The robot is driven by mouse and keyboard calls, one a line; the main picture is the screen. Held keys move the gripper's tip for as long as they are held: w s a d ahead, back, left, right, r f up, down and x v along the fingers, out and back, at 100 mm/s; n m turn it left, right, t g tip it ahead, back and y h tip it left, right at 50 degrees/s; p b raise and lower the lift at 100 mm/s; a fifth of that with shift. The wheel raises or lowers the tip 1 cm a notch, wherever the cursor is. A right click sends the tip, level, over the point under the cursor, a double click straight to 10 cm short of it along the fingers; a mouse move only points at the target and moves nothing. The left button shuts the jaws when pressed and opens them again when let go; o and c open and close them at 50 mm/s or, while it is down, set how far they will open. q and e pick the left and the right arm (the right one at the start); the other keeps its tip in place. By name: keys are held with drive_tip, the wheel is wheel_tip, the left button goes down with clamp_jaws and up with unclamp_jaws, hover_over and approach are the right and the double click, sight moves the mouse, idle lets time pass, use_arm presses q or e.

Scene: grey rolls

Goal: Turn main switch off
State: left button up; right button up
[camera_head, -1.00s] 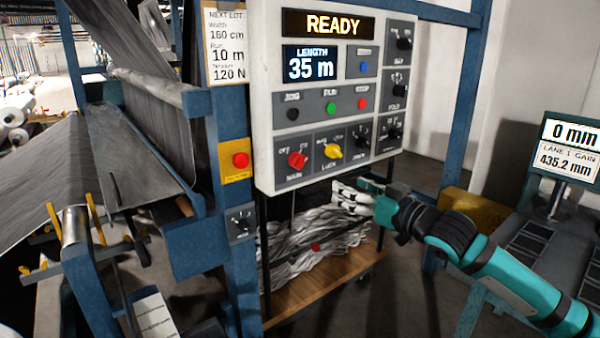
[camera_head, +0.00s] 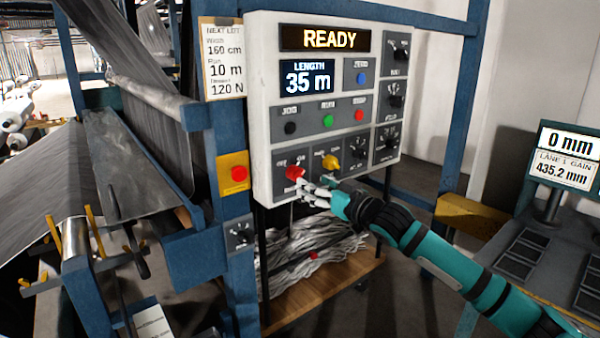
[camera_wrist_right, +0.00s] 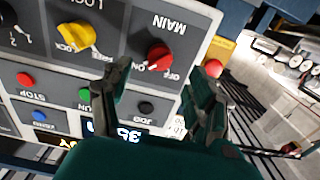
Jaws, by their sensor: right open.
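The main switch is a red knob (camera_head: 294,172) at the lower left of the grey control panel (camera_head: 259,120). In the right wrist view the red knob (camera_wrist_right: 158,57) shows upside down under the label MAIN, and its pointer seems turned toward ON. My right gripper (camera_head: 310,190) is open and empty, just in front of and slightly below the knob. In the wrist view its fingers (camera_wrist_right: 163,74) stand on either side of the knob; I cannot tell whether they touch it. My left gripper is not in view.
A yellow lock knob (camera_head: 331,163) sits close to the right of the main switch. Green (camera_head: 327,122) and red (camera_head: 359,115) buttons are above. A red button on a yellow plate (camera_head: 239,173) is on the post to the left. Grey strands (camera_head: 320,250) lie below.

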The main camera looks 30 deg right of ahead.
sight(300, 173)
drive_tip(key=w, duration=0.1)
drive_tip(key=w+p, duration=0.1)
drive_tip(key=w, duration=0.3)
drive_tip(key=shift+w+a+r+p, duration=0.15)
drive_tip(key=shift+a+p, duration=0.1)
drive_tip(key=shift+p, duration=0.05)
drive_tip(key=shift+w+a, duration=0.1)
drive_tip(key=shift+w, duration=0.55)
drive_tip(key=shift+c, duration=0.4)
drive_tip(key=c, duration=1.1)
